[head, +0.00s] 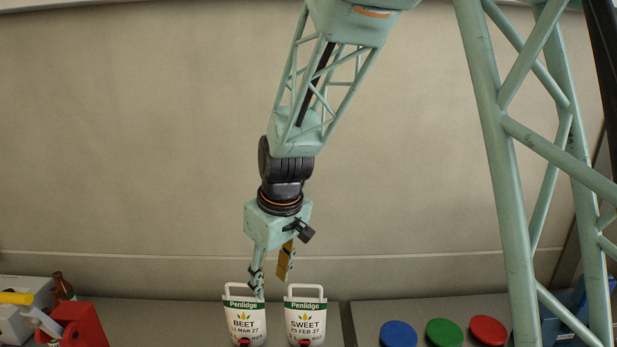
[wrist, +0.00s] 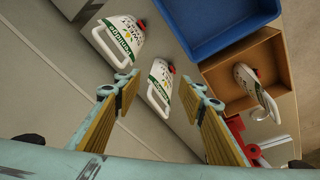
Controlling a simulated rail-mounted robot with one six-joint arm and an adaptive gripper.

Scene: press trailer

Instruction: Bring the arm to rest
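My gripper (head: 271,282) is open and empty, its fingers pointing down above the back of the counter. Its left finger overlaps the handle of the white Penlidge jug labelled BEET (head: 242,322) in the head view; I cannot tell whether they touch. The jug labelled SWEET (head: 304,326) stands upright to its right. In the wrist view, the gap between the fingers (wrist: 161,86) is wide, with a white jug (wrist: 160,85) beyond it and another jug (wrist: 122,38) at upper left. My arm hangs down from the upper middle.
A red object (head: 78,322) and a brown bottle (head: 62,287) are at left. Blue (head: 398,334), green (head: 444,332) and red (head: 488,330) discs are at right. The wrist view shows a blue tray (wrist: 222,42) and a brown box (wrist: 282,60) holding a white jug (wrist: 247,80).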

